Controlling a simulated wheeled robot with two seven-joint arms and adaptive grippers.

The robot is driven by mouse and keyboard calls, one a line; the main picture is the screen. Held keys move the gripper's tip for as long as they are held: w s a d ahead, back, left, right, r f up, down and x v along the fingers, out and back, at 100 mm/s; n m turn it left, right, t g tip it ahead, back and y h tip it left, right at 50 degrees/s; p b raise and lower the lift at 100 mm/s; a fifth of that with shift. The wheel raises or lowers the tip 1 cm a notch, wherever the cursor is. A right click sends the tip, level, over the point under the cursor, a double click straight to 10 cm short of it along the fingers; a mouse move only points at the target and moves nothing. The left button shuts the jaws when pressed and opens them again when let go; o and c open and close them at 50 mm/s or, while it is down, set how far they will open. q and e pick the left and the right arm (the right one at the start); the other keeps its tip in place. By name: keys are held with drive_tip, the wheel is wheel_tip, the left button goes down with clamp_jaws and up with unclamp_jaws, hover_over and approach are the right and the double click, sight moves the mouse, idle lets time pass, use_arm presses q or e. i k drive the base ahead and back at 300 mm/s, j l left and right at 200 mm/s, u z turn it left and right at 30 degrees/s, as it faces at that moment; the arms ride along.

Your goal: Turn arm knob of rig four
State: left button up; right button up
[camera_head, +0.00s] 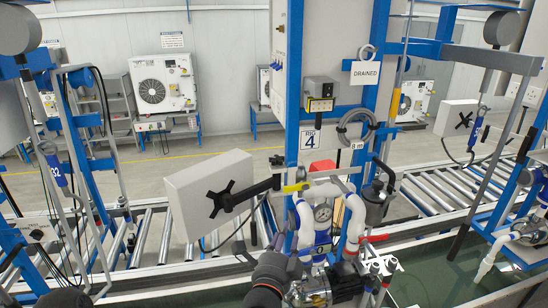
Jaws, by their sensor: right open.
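Rig four is the blue frame in the middle, with a "RIG 4" sign (310,138). A black arm (252,192) reaches left from its post to the back of a pale grey panel (197,185), where a black cross-shaped mount (221,198) shows. A small dark knob-like part (277,160) sits at the arm's post end; I cannot tell for sure that it is the arm knob. My right gripper (383,263) is open, low and right of the arm, apart from it, near the red valve lever. My left gripper does not show.
A "DRAINED" tag (365,73) hangs above. Roller conveyors (425,197) run behind. Other rigs stand left and right.

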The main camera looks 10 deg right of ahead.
sight(276, 161)
drive_tip(key=i, duration=0.85)
